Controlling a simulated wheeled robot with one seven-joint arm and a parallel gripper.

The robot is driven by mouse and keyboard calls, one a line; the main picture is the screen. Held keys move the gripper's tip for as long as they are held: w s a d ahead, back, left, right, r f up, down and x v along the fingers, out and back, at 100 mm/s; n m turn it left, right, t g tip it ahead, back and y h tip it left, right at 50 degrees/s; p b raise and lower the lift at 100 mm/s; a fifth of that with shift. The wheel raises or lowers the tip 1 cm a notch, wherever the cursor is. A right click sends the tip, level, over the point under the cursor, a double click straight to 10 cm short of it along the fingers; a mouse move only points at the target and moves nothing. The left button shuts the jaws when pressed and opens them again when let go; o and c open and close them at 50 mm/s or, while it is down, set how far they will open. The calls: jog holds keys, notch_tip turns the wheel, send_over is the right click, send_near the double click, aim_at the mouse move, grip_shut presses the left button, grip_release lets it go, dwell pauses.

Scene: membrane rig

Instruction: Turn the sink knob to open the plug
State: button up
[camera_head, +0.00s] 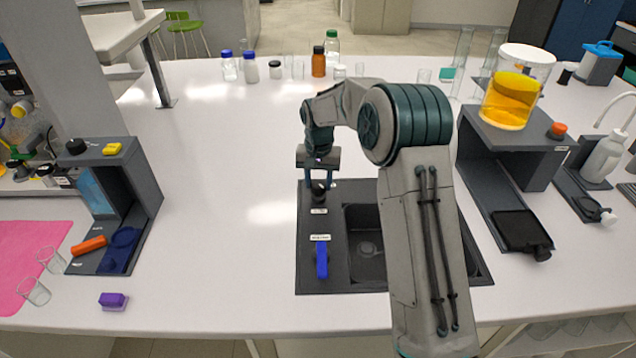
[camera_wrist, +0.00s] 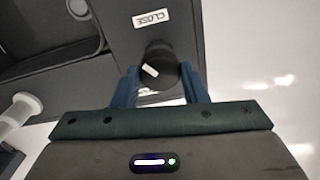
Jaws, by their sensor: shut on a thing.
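The sink knob (camera_wrist: 160,72) is a round black knob with a white mark, beside a label reading CLOSE in the wrist view. In the head view the knob (camera_head: 319,193) sits at the back left of the dark sink unit (camera_head: 311,262). My gripper (camera_wrist: 160,85) is shut on the knob, with one blue finger on each side; it comes down from above in the head view (camera_head: 320,184). The sink basin (camera_head: 365,262) has a round drain at its bottom. A blue lever (camera_head: 322,260) stands on the sink unit in front of the knob, with a label behind it.
My arm covers the sink's right side. A stand with a jar of orange liquid (camera_head: 507,103) is at right, and a grey stand (camera_head: 143,190) is at left. Bottles, including a brown one (camera_head: 318,62), line the back.

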aim_at(319, 184)
jog(key=n, duration=0.5)
jog(key=shift+n+b, duration=0.3)
jog(key=shift+b, duration=0.05)
jog(key=n, duration=0.4)
jog(key=shift+r, duration=0.1)
jog(key=n, duration=0.9)
jog(key=shift+w+n+p, duration=0.1)
jog(key=shift+n+p, duration=0.25)
jog(key=shift+n, duration=0.05)
jog(key=o, duration=1)
jog(key=shift+c, duration=0.2)
notch_tip(319, 184, up, 14)
jog(key=b, duration=0.1)
